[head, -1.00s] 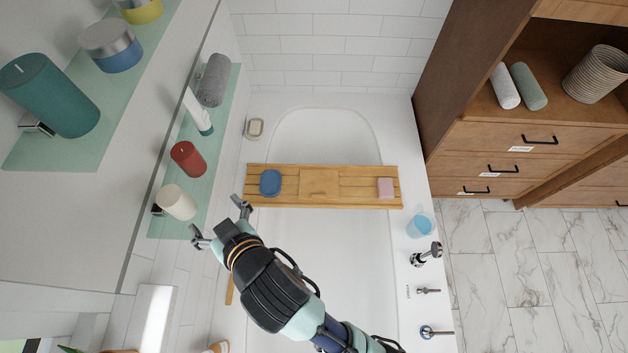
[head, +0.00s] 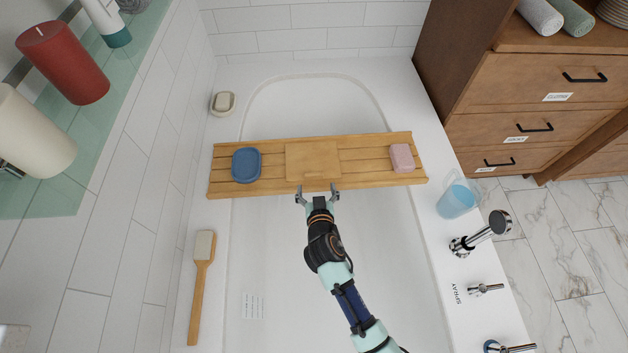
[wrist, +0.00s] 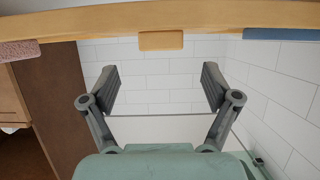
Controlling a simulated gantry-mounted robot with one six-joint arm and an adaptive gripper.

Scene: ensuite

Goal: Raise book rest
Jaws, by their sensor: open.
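The book rest (head: 314,160) is a flat wooden panel lying level in the middle of the slatted wooden bath tray (head: 222,172), which spans the tub. In the wrist view the tray's front edge (wrist: 220,18) crosses the top, and a small wooden tab (wrist: 161,41) hangs below it at the centre. My gripper (head: 318,192) is open and empty at the tray's near edge, in front of the book rest's middle. In the wrist view my gripper (wrist: 160,85) has its two fingers spread wide, on either side of and below the tab. I see no contact.
On the tray stand a blue dish (head: 246,166) at left and a pink sponge or soap (head: 402,158) at right. A blue cup (head: 457,200) and the taps (head: 480,235) are on the right rim. A bath brush (head: 199,285) lies on the left rim.

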